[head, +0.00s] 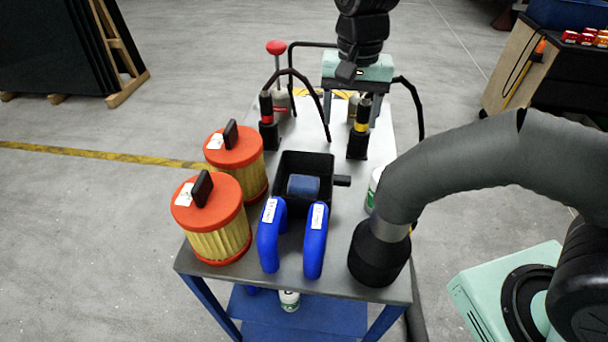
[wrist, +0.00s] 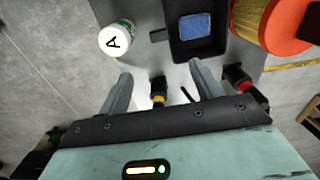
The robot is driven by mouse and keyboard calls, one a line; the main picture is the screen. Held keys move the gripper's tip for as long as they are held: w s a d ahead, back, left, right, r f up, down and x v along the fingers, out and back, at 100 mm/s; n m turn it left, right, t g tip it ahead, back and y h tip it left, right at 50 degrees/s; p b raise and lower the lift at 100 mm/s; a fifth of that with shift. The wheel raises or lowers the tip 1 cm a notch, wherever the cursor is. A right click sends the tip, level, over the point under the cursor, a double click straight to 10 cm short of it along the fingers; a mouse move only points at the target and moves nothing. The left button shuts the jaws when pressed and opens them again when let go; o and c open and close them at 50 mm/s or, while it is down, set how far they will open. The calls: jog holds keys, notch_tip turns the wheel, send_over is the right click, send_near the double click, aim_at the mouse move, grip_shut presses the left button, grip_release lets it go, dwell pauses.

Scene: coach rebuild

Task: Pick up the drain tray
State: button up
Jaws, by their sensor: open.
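The drain tray (head: 290,162) appears to be the black open box in the middle of the cart top, with a short handle (head: 342,181) on its right side. A blue block (head: 303,186) lies inside it. In the wrist view the tray (wrist: 182,50) is at the top, its handle pointing left. My gripper (head: 350,108) is over the far end of the cart, beyond the tray and apart from it. In the wrist view its fingers (wrist: 160,73) are spread with nothing held. A yellow-banded black fitting (wrist: 158,92) shows between them.
Two orange-capped filters (head: 222,240) stand left of the tray. Two blue elbow pieces (head: 315,245) stand in front. A white jar (wrist: 115,40) is beside the handle. A thick grey hose (head: 460,160) arches over the right side. A red-banded fitting (head: 268,120) stands behind the tray.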

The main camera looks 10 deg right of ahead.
send_over(342, 177)
notch_tip(342, 177, down, 12)
jog(key=shift+w+r, duration=0.1)
jog(key=shift+w, duration=0.05)
jog(key=shift+s+f+p, duration=0.2)
jog(key=shift+f+p, duration=0.4)
jog(key=shift+f, duration=2.05)
jog(key=c, duration=1.3)
jog(key=shift+c, duration=0.3)
jog(key=shift+r, duration=0.15)
notch_tip(342, 177, up, 18)
